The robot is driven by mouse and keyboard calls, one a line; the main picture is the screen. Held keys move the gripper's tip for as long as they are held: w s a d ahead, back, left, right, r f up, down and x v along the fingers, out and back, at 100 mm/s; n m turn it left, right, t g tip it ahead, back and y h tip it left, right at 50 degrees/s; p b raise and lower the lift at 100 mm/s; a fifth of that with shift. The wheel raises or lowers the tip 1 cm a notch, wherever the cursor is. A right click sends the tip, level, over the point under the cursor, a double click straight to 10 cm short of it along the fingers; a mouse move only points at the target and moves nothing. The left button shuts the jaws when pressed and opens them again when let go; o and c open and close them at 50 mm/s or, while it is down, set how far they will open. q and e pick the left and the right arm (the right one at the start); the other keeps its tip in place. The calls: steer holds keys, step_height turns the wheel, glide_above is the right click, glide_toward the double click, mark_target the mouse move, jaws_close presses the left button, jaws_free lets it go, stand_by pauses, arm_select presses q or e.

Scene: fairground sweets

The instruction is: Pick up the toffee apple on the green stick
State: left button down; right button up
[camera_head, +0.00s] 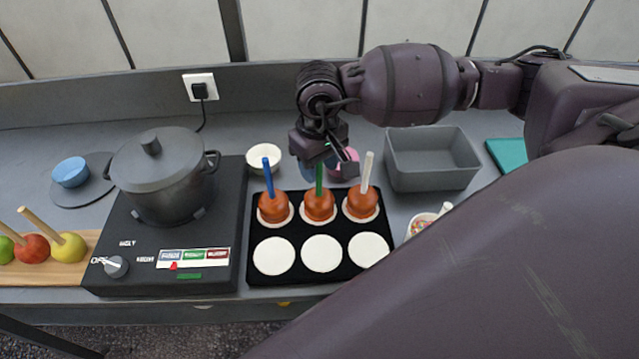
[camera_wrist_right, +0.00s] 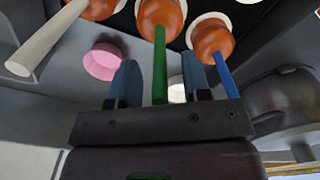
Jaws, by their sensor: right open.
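The toffee apple on the green stick (camera_head: 319,207) stands stick-up in the back middle of the black tray (camera_head: 344,237), on a white round. My right gripper (camera_head: 328,163) is above it at the upper part of its green stick. In the right wrist view my right gripper (camera_wrist_right: 160,72) is open, with the green stick (camera_wrist_right: 160,70) between its two blue fingers and no visible grip on it. Toffee apples on a blue stick (camera_head: 274,207) and a white stick (camera_head: 361,203) stand on either side. My left gripper is not in view.
Bare white rounds (camera_head: 322,254) fill the tray's front row. A black cooker (camera_head: 200,250) with a lidded pot (camera_head: 162,175) stands left. A pink cup (camera_head: 345,171) and a white bowl (camera_head: 264,157) are behind the tray. A grey bin (camera_head: 433,160) is right.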

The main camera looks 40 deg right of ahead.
steer(key=shift+f, duration=0.7)
steer(key=shift+c, duration=0.2)
steer(key=c, duration=0.7)
jaws_close()
steer(key=shift+r, duration=0.15)
